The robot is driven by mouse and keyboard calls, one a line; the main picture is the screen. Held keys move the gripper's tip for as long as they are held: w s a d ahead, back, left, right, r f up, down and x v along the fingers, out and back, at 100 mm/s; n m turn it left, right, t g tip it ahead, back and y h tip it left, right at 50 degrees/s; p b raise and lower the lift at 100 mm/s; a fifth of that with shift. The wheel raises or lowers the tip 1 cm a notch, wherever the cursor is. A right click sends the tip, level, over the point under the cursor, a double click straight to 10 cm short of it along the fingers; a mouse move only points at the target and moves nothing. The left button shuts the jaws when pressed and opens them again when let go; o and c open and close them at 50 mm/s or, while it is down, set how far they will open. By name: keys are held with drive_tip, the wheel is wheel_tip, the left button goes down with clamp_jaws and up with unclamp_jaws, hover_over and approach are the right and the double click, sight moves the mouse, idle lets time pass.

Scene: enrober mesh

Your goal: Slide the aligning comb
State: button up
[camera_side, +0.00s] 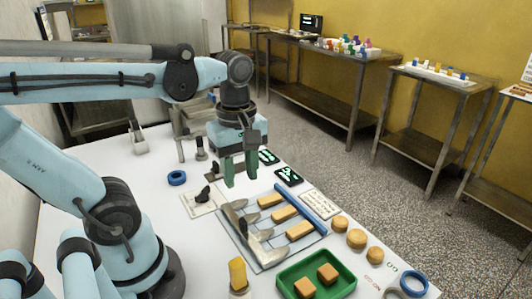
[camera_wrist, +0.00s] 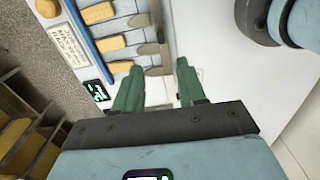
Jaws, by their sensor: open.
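The aligning comb (camera_side: 238,222) looks like a grey metal piece with teeth, lying along the left side of the mesh plate (camera_side: 252,258). Its teeth point toward three orange-tan bars (camera_side: 284,214) lying in a row. A blue rail (camera_side: 300,207) runs along the bars' far side. In the wrist view the comb (camera_wrist: 153,48) shows just beyond my fingertips, with the bars (camera_wrist: 111,43) to its left. My gripper (camera_side: 241,181) is open and empty, pointing down above the table near the comb's far end. In the wrist view its green fingers (camera_wrist: 158,72) stand apart with nothing between them.
A green tray (camera_side: 284,285) holding two orange blocks sits at the front. Round tan pieces (camera_side: 356,238) lie right of the rail. A white plate with a black knob (camera_side: 203,195) is left of the comb. A blue ring (camera_side: 177,178) and dark displays (camera_side: 288,176) are nearby.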

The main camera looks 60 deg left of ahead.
sight(243, 220)
drive_tip(key=shift+f, duration=6)
drive_tip(key=shift+c, duration=0.4)
clamp_jaws()
